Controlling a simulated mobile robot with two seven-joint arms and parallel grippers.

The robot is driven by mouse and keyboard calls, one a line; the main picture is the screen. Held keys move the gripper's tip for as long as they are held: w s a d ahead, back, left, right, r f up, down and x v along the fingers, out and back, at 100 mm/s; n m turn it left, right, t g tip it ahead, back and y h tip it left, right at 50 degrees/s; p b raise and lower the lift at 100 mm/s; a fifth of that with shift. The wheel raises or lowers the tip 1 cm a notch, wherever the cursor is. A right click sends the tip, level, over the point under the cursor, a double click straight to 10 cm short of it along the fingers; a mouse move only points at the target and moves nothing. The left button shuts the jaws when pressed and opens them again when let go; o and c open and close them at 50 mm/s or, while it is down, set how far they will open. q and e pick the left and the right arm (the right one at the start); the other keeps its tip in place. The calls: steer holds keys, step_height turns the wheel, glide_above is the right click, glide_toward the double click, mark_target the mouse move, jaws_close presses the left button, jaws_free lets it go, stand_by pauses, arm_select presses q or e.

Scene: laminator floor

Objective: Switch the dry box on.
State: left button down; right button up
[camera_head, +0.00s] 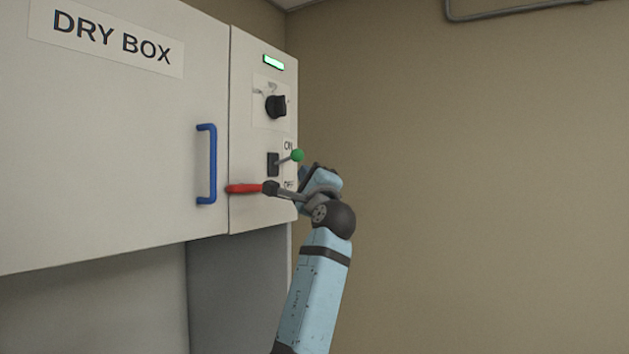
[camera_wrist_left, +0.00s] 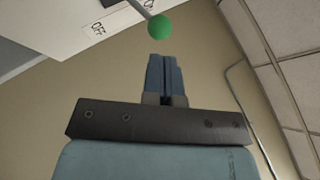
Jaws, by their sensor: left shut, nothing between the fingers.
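The dry box (camera_head: 100,140) is a pale cabinet at the left of the head view. Its switch is a lever with a green ball (camera_head: 297,155) on a thin rod from a black slot (camera_head: 273,164). An ON label is above and an OFF label below. The rod slants slightly up and outward. My left gripper (camera_head: 305,174) is just below the ball, its fingers partly hidden by the wrist. In the left wrist view the fingers (camera_wrist_left: 160,62) are shut and empty, with the green ball (camera_wrist_left: 160,26) just beyond their tips, apparently apart. My right gripper is out of view.
A red handle (camera_head: 243,188) with a dark collar and grey rod crosses the panel below the switch, close to my wrist. A black knob (camera_head: 276,106) and lit green display (camera_head: 273,62) are above. A blue door handle (camera_head: 207,164) is at left.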

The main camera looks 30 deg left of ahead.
mark_target(300, 152)
arm_select(q)
steer(key=p+x, duration=0.1)
steer(key=x, duration=0.4)
steer(key=shift+w+a, duration=0.15)
steer(key=shift+a, duration=0.05)
step_height(300, 152, up, 3)
steer(key=p, duration=0.2)
steer(key=shift+a+p, duration=0.15)
steer(key=shift+p, duration=0.15)
steer(key=shift+f, duration=0.1)
